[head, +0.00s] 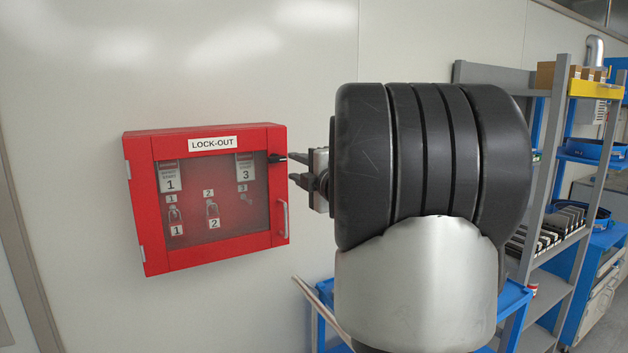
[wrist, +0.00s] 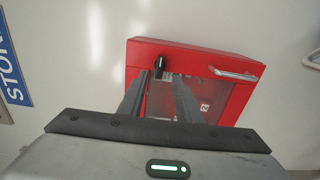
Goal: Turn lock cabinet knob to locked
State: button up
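The red lock-out cabinet (head: 205,258) hangs on the wall with its glazed door shut; it also shows in the wrist view (wrist: 190,52). Its black knob (head: 278,158) is on the door's right edge, near the top in the head view. In the wrist view the knob (wrist: 160,66) shows just beyond the fingertips, closer to the left finger. My gripper (head: 292,167) is open and empty, its fingers pointing at the cabinet, a little to the right of the knob. The gripper (wrist: 162,77) also shows in the wrist view. I see no contact with the knob.
A silver door handle (head: 283,217) sits below the knob. Padlocks and numbered tags (head: 212,215) show behind the glass. A grey shelf rack (head: 555,130) and a blue cart (head: 512,300) stand to the right.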

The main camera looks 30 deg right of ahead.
jog(key=s, duration=0.9)
jog(key=shift+a+b, duration=0.3)
jog(key=shift+a, duration=0.05)
jog(key=shift+w, duration=0.1)
